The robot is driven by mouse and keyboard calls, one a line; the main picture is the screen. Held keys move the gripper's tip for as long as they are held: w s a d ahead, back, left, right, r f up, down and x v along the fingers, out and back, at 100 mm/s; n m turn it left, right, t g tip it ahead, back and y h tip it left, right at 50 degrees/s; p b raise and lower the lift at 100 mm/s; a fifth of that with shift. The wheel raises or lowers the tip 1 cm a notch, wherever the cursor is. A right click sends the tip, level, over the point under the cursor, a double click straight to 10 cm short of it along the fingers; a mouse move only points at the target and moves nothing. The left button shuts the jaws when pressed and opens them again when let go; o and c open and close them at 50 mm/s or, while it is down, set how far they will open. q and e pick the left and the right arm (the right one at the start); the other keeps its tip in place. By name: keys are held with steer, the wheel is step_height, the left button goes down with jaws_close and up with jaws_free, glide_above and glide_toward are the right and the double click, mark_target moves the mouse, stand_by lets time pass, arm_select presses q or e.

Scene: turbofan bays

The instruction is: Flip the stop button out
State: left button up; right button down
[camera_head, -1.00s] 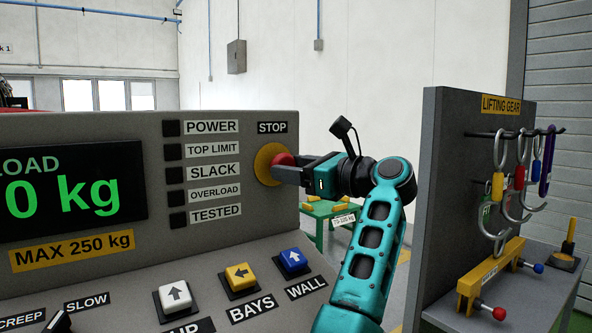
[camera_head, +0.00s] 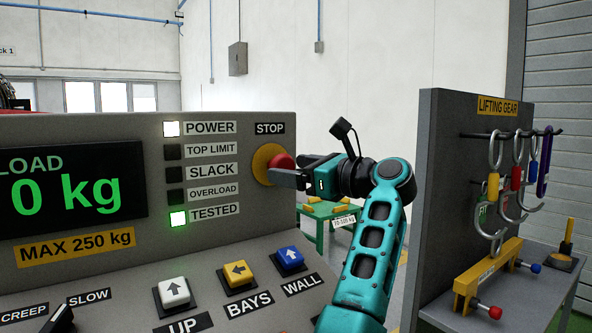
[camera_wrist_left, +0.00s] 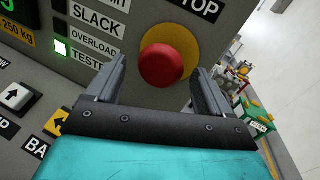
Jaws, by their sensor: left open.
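My left gripper (camera_head: 279,175) is at the button from the right. In the left wrist view the red button (camera_wrist_left: 161,66) shows between its two spread fingers, with a gap visible on each side. The gripper is open and holds nothing. In the head view the near finger covers the lower part of the button. My right gripper is not in view.
The console display (camera_head: 75,193) reads 0 kg. Below are a white UP button (camera_head: 174,292), a yellow BAYS button (camera_head: 239,274) and a blue WALL button (camera_head: 291,257). A lifting gear rack (camera_head: 450,190) with hooks stands at right. A green table (camera_head: 322,226) is behind my arm.

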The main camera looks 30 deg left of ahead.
arm_select(q)
steer(key=shift+d, duration=0.1)
steer(key=s+d, duration=0.1)
steer(key=d, duration=1.1)
steer(key=shift+s+d+b, duration=0.15)
steer(key=shift+d+b, duration=0.15)
steer(key=shift+b, duration=0.05)
